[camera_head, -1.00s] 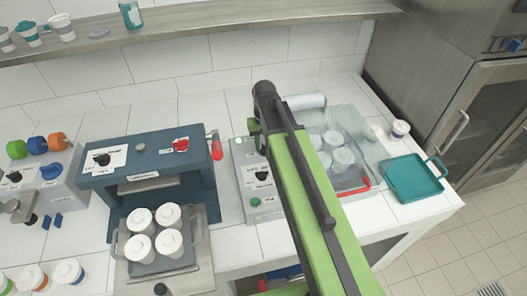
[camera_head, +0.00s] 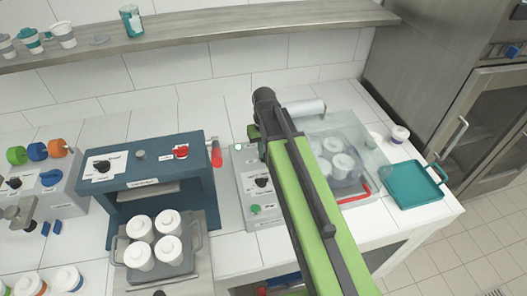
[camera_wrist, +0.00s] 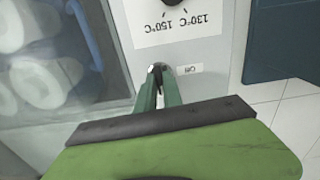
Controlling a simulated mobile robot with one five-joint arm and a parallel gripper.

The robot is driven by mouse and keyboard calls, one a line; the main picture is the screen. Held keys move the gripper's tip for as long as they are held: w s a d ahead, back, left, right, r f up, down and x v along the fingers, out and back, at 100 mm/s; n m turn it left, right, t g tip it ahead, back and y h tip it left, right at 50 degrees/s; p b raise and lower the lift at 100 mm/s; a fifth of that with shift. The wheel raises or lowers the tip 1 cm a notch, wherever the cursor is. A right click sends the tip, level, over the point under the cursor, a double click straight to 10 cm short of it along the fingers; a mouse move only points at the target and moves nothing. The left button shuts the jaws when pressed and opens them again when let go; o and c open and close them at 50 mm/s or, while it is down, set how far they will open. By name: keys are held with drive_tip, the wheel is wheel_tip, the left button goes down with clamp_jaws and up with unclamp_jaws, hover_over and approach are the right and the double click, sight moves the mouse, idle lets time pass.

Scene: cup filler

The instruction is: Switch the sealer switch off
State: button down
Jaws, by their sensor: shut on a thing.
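The sealer (camera_head: 247,198) is a grey machine with a clear lid (camera_head: 357,138) over white cups, left of centre to right of my arm in the head view. Its panel (camera_wrist: 212,50) fills the middle of the wrist view. In the head view my wrist and arm hide the switch and fingertips.
A black dial (camera_head: 262,183) and green button (camera_head: 255,209) are on the sealer panel. A blue machine (camera_head: 203,174) with a tray of white cups stands to the left. A teal tray (camera_head: 414,190) and one cup (camera_head: 399,134) stand to the right.

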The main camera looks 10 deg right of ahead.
drive_tip(key=n, duration=0.4)
drive_tip(key=shift+n, duration=0.4)
drive_tip(key=n, duration=0.9)
drive_tip(key=shift+n, duration=1.7)
drive_tip(key=c, duration=1.5)
unclamp_jaws()
drive_tip(key=shift+r, duration=0.15)
